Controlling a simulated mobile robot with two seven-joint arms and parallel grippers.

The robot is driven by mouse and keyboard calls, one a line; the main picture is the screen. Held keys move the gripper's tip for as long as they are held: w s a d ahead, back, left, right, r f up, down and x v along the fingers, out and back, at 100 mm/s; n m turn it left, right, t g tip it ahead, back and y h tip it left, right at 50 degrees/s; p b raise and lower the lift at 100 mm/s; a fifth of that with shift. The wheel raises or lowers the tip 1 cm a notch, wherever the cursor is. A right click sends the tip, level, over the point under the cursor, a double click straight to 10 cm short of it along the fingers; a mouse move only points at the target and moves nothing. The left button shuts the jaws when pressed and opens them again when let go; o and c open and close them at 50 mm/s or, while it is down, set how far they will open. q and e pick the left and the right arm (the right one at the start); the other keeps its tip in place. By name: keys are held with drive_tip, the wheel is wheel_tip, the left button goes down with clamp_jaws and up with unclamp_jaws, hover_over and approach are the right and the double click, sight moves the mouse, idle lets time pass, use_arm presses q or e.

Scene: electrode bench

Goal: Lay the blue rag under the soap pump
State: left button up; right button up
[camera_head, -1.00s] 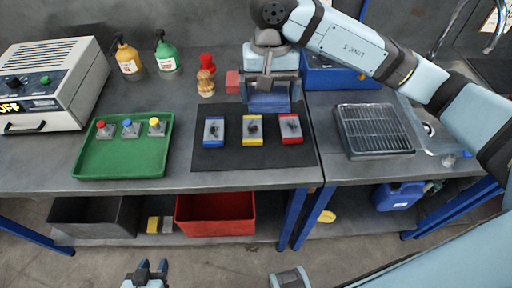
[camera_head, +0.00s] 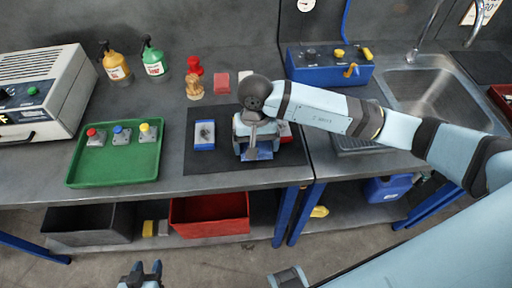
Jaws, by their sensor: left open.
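Two pump-topped bottles stand at the back left: an orange one (camera_head: 117,68) and a green one (camera_head: 154,64). The pictures do not show which is the soap pump. I cannot make out a blue rag for certain. A blue-edged pad (camera_head: 204,134) lies on the black mat (camera_head: 215,170). My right gripper (camera_head: 257,154) hangs over the middle of the mat, hiding the yellow-edged pad's place and most of the red-edged pad (camera_head: 287,133). Blue shows at its lower end; whether that is finger or cloth is unclear. My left gripper (camera_head: 140,271) is open at the bottom edge, its fingertips apart, away from the bench.
A green tray (camera_head: 112,172) with several coloured buttons lies left of the mat. Red and wooden figures (camera_head: 194,80), a pink block (camera_head: 221,83) and a blue box (camera_head: 330,68) stand behind. The sink (camera_head: 430,90) is at right. Bins (camera_head: 209,215) sit below.

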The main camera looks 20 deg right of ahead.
drive_tip(key=shift+f, duration=1.25)
drive_tip(key=shift+f, duration=0.15)
drive_tip(key=o, duration=0.6)
